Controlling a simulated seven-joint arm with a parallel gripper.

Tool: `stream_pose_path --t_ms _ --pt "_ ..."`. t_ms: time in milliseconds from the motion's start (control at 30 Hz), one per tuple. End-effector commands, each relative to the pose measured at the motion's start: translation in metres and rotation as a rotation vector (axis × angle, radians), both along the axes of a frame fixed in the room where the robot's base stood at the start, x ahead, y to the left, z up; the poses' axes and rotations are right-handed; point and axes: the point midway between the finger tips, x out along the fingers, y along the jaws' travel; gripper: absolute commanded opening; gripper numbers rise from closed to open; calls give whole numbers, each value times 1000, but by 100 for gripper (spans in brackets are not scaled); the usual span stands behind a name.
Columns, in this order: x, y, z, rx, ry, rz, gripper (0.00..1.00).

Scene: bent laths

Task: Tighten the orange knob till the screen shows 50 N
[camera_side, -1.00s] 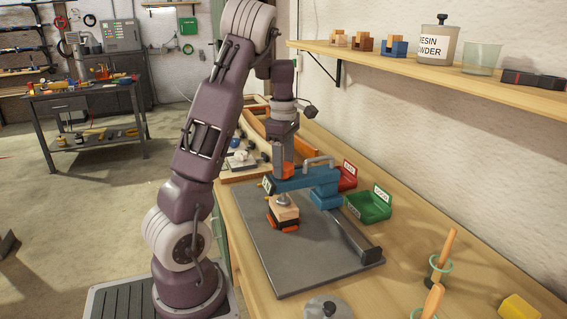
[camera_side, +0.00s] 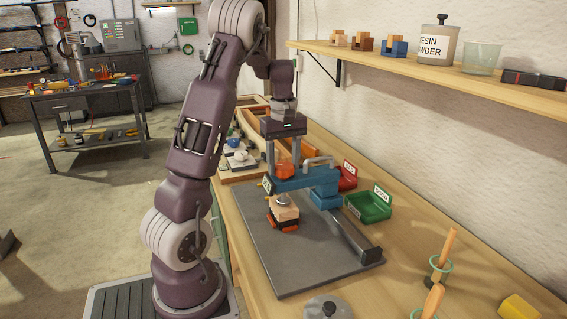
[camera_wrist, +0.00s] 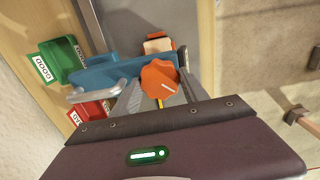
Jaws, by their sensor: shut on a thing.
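The blue clamp (camera_side: 322,187) stands on a grey base plate (camera_side: 300,262). The orange knob (camera_side: 285,168) is on top of the clamp arm's front end. The fingers also show in the wrist view (camera_wrist: 159,92). A small screen (camera_side: 267,185) sits on the clamp's front end; its reading is too small to tell. Under the clamp's pad is a pale wooden piece (camera_side: 285,214) with orange parts below.
Green bin (camera_side: 370,207) and red bin (camera_side: 347,176) stand behind the clamp. A shelf (camera_side: 430,76) runs along the wall above. The plate's left part is clear.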

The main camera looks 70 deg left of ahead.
Motion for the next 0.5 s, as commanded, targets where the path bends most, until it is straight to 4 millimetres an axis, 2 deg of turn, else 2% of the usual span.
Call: stream_pose_path --t_ms 500 --pt "0 1 1 2 -2 -59 11"
